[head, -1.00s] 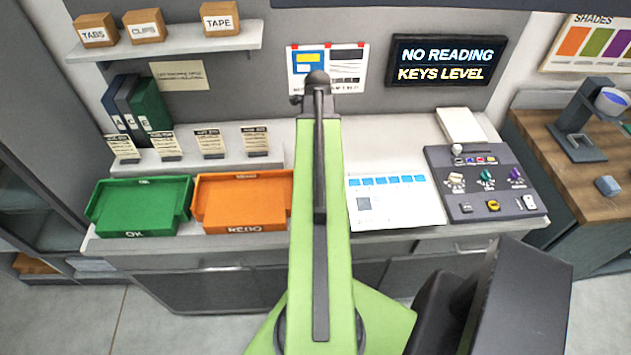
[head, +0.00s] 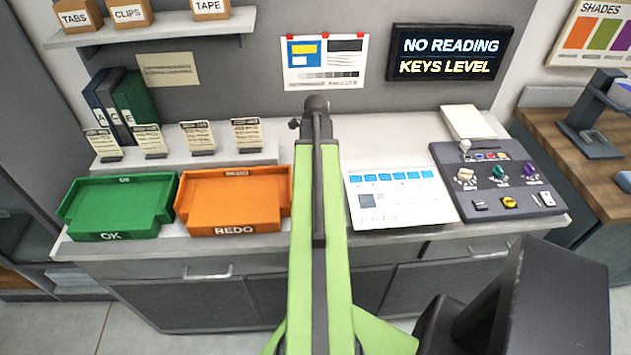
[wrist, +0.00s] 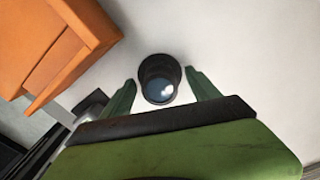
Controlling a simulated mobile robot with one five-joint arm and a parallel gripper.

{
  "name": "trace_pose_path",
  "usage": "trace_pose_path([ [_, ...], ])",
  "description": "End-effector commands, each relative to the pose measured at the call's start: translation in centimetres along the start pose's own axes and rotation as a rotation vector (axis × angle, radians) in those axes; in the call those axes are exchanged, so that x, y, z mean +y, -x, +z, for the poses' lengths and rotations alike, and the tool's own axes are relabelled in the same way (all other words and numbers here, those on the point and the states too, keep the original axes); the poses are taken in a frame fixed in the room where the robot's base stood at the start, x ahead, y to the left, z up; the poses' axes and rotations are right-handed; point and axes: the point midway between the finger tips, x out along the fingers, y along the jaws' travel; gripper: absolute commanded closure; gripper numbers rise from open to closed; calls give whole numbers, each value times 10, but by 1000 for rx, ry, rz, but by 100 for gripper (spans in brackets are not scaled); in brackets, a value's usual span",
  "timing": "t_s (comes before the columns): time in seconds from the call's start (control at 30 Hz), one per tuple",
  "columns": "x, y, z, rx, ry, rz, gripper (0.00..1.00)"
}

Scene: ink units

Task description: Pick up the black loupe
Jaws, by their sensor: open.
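The black loupe (wrist: 160,79) is a short dark cylinder with a bluish lens. In the wrist view it is on the pale worktop. My gripper (wrist: 161,82) is open, with one green finger on each side of the loupe. Small gaps show between the fingers and the loupe, and how deep the fingertips reach is unclear.
An orange REDO tray (head: 233,203) stands left of my arm; it also shows in the wrist view (wrist: 62,45). A green OK tray (head: 117,208) is farther left. A printed sheet (head: 402,198) and a control panel (head: 497,183) lie to the right.

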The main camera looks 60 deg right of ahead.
Motion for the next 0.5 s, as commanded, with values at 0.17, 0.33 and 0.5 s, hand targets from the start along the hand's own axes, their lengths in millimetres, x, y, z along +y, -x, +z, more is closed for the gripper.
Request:
trace_pose_path([
  [0.17,0,1,0,0,0,0,29],
  [0.33,0,1,0,0,1,0,49],
  [0.5,0,1,0,0,1,0,71],
])
